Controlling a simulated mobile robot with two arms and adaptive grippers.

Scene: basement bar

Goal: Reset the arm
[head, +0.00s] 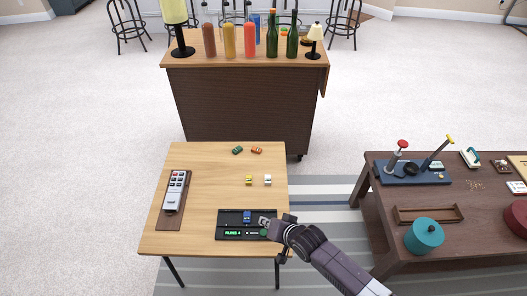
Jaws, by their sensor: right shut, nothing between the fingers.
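My right gripper (264,222) is shut and empty. It is over the right part of a black tray-like device (224,226) near the front edge of the light wooden table (190,240). Its arm comes in from the lower right. The device has a lit green display on its front, and the gripper hides part of its right end. A small blue toy car (247,216) sits on the device, just left of the fingertips. I cannot tell whether the gripper touches the device. My left gripper is out of view.
Yellow (248,181), white (268,181), green (237,150) and orange (257,150) cars stand farther back. A remote-like panel (176,190) lies left. A dark table (375,175) at right holds a blue lever base (412,176) and teal pot (424,236). A bar cart (245,105) stands behind.

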